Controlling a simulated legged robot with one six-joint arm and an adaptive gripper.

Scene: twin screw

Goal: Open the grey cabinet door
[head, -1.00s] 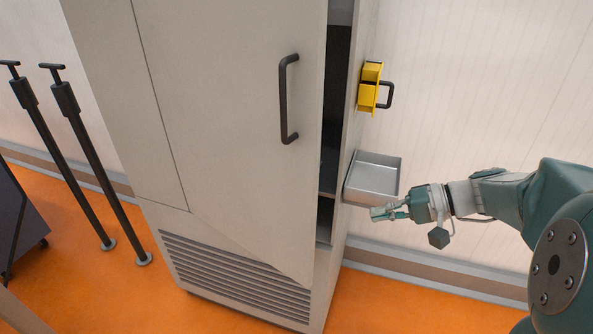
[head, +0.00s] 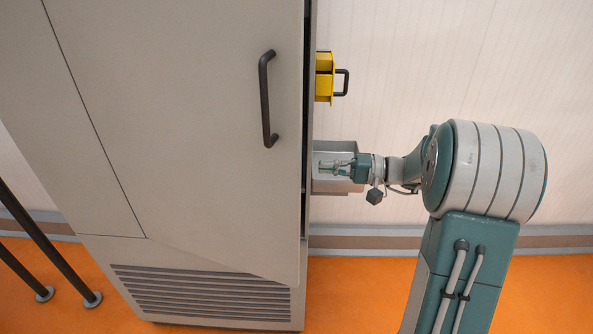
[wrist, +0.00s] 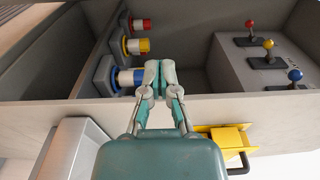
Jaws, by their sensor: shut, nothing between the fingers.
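The grey cabinet door (head: 190,120) stands slightly ajar in the head view, with a dark vertical handle (head: 265,98) near its right edge. A narrow gap shows along that edge. My gripper (head: 327,166) is just right of the gap, below the handle's height, pointing left. In the wrist view my gripper (wrist: 153,72) is shut and empty. Its fingertips appear past the front edge of the cabinet's side wall (wrist: 270,108), over the open interior. I cannot tell whether they touch anything. The handle does not show in the wrist view.
A yellow holder (head: 324,78) and a metal tray (head: 335,186) are on the cabinet's right side. Inside are red, yellow and blue knobs (wrist: 135,45) and coloured levers (wrist: 268,45). Dark poles (head: 45,245) stand at left. Orange floor is clear at right.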

